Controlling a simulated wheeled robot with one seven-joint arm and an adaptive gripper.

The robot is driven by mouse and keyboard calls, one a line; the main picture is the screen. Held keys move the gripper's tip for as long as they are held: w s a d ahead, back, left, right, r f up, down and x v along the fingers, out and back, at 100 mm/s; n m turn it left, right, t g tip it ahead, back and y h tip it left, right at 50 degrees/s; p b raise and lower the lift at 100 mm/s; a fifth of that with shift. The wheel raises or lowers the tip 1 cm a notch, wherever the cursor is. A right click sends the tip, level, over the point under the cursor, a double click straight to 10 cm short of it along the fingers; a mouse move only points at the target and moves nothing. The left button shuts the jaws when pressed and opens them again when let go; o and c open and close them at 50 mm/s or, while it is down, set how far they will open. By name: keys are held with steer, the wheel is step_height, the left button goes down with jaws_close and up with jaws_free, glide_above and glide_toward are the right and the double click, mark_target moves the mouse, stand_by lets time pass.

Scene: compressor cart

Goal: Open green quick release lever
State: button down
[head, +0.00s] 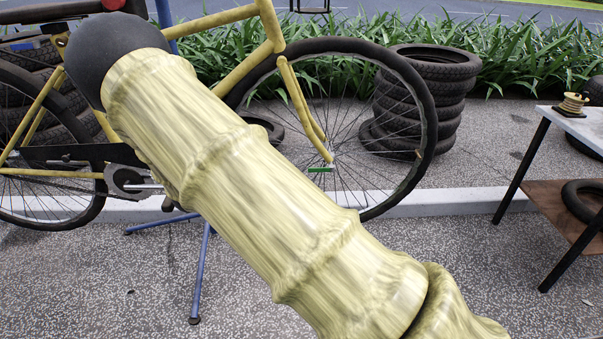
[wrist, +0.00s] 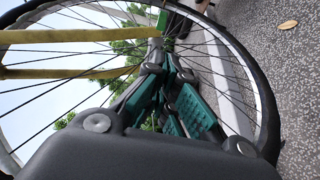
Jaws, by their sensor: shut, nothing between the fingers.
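The green quick release lever (head: 321,169) is at the hub of the bicycle's right-hand wheel (head: 424,130) in the head view, just below the yellow fork end (head: 318,140). In the wrist view, the green lever (wrist: 162,20) is a small piece near the top, beside the hub. My gripper (wrist: 168,47) has dark links and teal pads. Its fingers come together near the hub, just below the lever in the picture. They are shut and empty; I cannot tell whether they touch anything. The gripper is not visible in the head view, where my yellow arm crosses the bicycle.
Thin spokes surround the hub. A blue stand (head: 200,270) is below the bicycle. Stacked tyres (head: 425,95) stand behind the wheel, against green plants (head: 510,50). A table (head: 570,125) with a spool (head: 572,104) is at right. The pavement between wheel and table is clear.

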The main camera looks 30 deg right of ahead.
mark_target(321, 169)
steer(key=shift+a+r+g, duration=0.2)
steer(key=shift+a+g, duration=0.1)
steer(key=shift+a, duration=0.05)
steer(key=shift+d, duration=0.1)
steer(key=b+x, duration=0.3)
steer(key=x, duration=0.7)
steer(key=shift+b, duration=0.3)
steer(key=shift+f, duration=0.1)
